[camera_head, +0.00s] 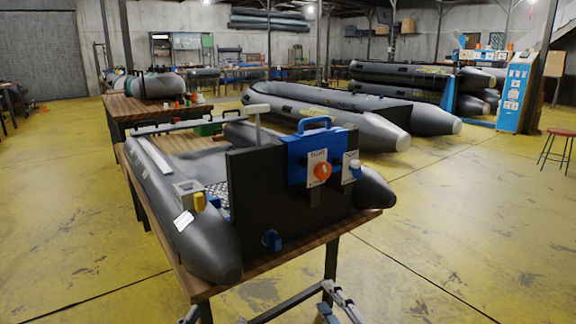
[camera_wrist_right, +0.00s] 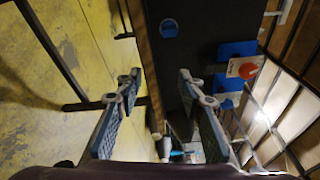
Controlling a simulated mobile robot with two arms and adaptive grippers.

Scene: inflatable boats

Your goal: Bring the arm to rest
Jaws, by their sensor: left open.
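A grey inflatable boat (camera_head: 180,225) with a dark transom (camera_head: 258,195) rests on a wooden-topped table (camera_head: 255,268). The transom carries a blue bracket with a handle (camera_head: 302,145) and a round orange knob (camera_head: 322,171). The knob also shows in the right wrist view (camera_wrist_right: 248,71). My left gripper (camera_head: 214,317) is barely in view at the bottom edge, open, below the table's front. My right gripper (camera_head: 335,303) is also low, in front of the table. In the right wrist view its fingers (camera_wrist_right: 160,78) stand apart with nothing held between them.
Several more grey boats (camera_head: 330,110) lie behind on the floor and in a stack (camera_head: 420,80). The yellow floor (camera_head: 450,240) at the right is clear.

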